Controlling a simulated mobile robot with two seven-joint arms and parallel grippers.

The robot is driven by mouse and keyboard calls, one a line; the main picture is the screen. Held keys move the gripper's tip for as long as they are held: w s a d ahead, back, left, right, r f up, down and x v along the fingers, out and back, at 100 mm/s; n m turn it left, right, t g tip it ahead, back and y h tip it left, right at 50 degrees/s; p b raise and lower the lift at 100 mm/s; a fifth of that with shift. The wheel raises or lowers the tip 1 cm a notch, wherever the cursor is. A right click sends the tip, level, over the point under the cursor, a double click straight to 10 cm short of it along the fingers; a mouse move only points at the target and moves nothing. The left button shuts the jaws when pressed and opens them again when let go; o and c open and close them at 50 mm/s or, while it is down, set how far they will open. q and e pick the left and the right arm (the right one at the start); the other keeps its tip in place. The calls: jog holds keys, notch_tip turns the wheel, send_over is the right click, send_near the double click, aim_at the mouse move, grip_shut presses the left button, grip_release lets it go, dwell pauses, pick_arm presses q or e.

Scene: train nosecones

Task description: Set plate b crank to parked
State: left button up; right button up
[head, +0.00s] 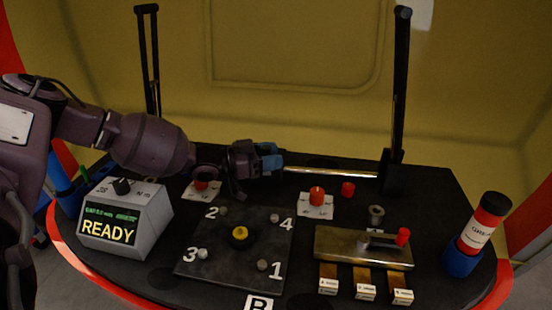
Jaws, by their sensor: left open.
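The dark square plate (212,268) lies on the table, with a B label (260,303) at its front edge. It carries a yellow centre knob (239,233) and grey bolts beside the numbers 1, 2, 3 and 4. No part is clearly marked as the crank. My left gripper (257,172) is open behind the plate, at the left end of a silver rod (330,173). A blue part (270,159) shows at the gripper; I cannot tell whether they touch. My right gripper is out of view.
A grey READY box (122,218) stands left. A brass block (345,253) with a red-knobbed lever (403,236) lies right, with small tagged strips in front. Red buttons (317,196) stand behind. A red-black bottle (482,222) stands in a blue holder. A tall black post (399,90) rises behind.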

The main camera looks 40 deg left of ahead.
pick_arm(q)
jog(key=shift+w+d, duration=0.15)
jog(key=shift+w, duration=0.05)
jog(key=shift+c, duration=0.5)
grip_shut()
jog(key=shift+r, duration=0.15)
